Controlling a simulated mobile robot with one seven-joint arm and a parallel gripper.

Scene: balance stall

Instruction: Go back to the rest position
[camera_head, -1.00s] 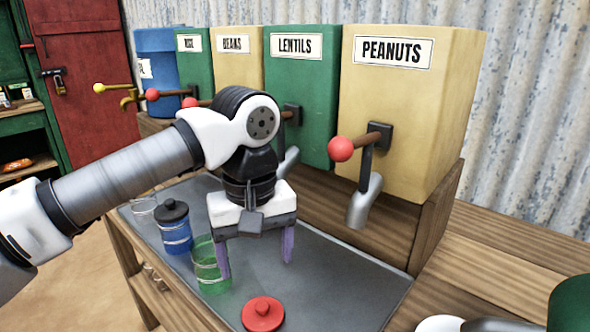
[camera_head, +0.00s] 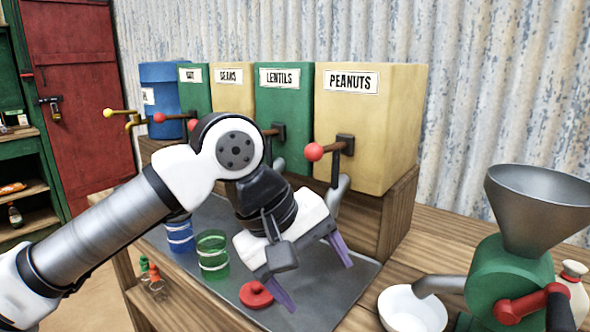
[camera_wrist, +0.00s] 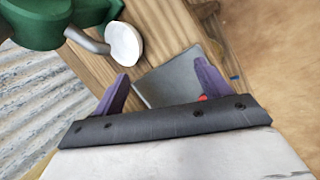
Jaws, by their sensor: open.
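My gripper (camera_head: 318,282) is open and empty, with its two purple fingers spread apart. In the head view it hangs tilted over the front right of the dark grey tray (camera_head: 215,295). In the wrist view, my gripper (camera_wrist: 165,85) has its fingers above the tray's corner (camera_wrist: 165,82) and the wooden counter. A red lid (camera_head: 256,294) lies on the tray just left of the fingers, partly hidden by one of them. A green jar (camera_head: 213,257) and a blue jar (camera_head: 180,236) stand on the tray to the left of the gripper.
Behind the tray stand labelled dispensers, including peanuts (camera_head: 375,130) and lentils (camera_head: 283,110), with red-knobbed levers. On the right are a green grinder (camera_head: 508,280) with a metal funnel (camera_head: 540,205) and a white bowl (camera_head: 412,312). A red door (camera_head: 80,120) is at the left.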

